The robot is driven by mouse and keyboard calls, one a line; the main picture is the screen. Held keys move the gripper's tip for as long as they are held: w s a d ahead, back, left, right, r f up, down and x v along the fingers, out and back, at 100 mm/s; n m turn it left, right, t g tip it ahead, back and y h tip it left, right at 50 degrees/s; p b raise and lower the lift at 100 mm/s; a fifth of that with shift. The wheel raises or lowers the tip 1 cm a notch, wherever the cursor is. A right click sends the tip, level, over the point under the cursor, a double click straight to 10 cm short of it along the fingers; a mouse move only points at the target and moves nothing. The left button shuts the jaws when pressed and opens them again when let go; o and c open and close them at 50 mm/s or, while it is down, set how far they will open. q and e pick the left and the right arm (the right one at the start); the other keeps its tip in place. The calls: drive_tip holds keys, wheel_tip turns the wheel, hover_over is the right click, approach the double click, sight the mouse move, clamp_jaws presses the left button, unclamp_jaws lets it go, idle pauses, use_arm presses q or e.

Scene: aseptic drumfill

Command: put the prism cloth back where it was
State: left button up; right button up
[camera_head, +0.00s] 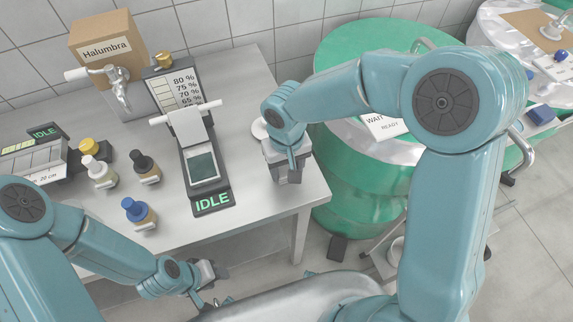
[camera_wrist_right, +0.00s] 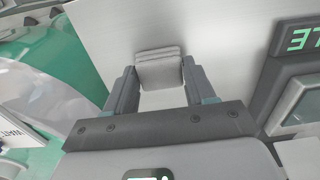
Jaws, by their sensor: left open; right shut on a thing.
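The prism cloth (camera_wrist_right: 160,72) is a small folded pale grey pad. It sits between the two fingers of my right gripper (camera_wrist_right: 158,84) in the right wrist view, with the metal table top behind it. In the head view my right gripper (camera_head: 288,174) is over the right part of the metal table (camera_head: 245,190), right of the prism instrument (camera_head: 203,167). The cloth is mostly hidden there by the gripper, and I cannot tell whether it touches the table. My left gripper (camera_head: 210,288) is open and empty, low in front of the table's front edge.
The instrument's display reads IDLE. Several small bottles, including a blue-capped one (camera_head: 139,213), stand left of it. A cardboard box (camera_head: 106,48) and a tap (camera_head: 118,90) are at the back left. Green drums (camera_head: 345,190) stand right of the table. Table top between instrument and right gripper is bare.

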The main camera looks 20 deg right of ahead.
sight(286, 169)
drive_tip(key=shift+f, duration=0.2)
drive_tip(key=o, duration=1)
drive_tip(key=shift+w, duration=0.1)
drive_tip(key=shift+r, duration=0.15)
drive_tip(key=shift+r, duration=0.3)
wheel_tip(286, 169, up, 12)
drive_tip(key=shift+f, duration=0.2)
